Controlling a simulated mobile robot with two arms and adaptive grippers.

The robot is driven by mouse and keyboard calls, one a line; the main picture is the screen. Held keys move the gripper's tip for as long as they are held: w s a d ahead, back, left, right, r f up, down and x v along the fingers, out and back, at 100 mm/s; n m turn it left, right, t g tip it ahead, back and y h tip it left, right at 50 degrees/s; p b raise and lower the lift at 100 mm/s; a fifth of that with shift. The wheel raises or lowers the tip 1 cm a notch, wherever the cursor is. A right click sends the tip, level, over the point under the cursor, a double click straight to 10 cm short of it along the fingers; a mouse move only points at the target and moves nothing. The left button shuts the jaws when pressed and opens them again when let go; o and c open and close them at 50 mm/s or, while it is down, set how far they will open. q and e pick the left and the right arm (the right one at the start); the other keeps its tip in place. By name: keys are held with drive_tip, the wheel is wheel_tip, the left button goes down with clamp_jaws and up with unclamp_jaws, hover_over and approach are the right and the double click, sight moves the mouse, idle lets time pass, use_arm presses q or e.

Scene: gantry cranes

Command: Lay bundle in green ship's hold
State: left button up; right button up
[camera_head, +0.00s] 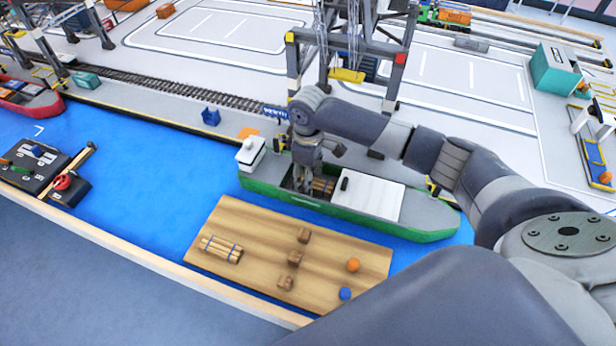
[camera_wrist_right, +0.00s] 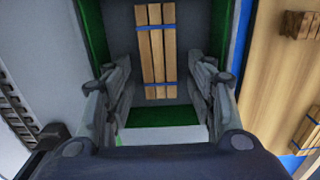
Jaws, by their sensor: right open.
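The green ship (camera_head: 300,199) floats beside the quay, with a white cabin at its left end and a white cover on its right part. A timber bundle (camera_wrist_right: 156,50) with blue straps lies in the open hold (camera_wrist_right: 194,75), between green walls. It also shows partly in the head view (camera_head: 323,186). My right gripper (camera_head: 312,178) reaches down at the hold. In the right wrist view its fingers (camera_wrist_right: 158,88) are open and spread to either side, clear of the bundle. A second strapped bundle (camera_head: 220,249) lies on the wooden deck. My left gripper is not in view.
The wooden deck (camera_head: 250,225) also holds several brown blocks (camera_head: 295,258), an orange ball (camera_head: 353,265) and a blue ball (camera_head: 345,294). A gantry crane with a yellow spreader (camera_head: 347,76) stands behind the ship. Open blue water (camera_head: 150,170) lies to the left.

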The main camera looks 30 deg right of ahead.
wheel_tip(320, 180, up, 12)
drive_tip(key=shift+f, duration=0.2)
drive_tip(key=shift+a+f, duration=0.1)
idle(0.5)
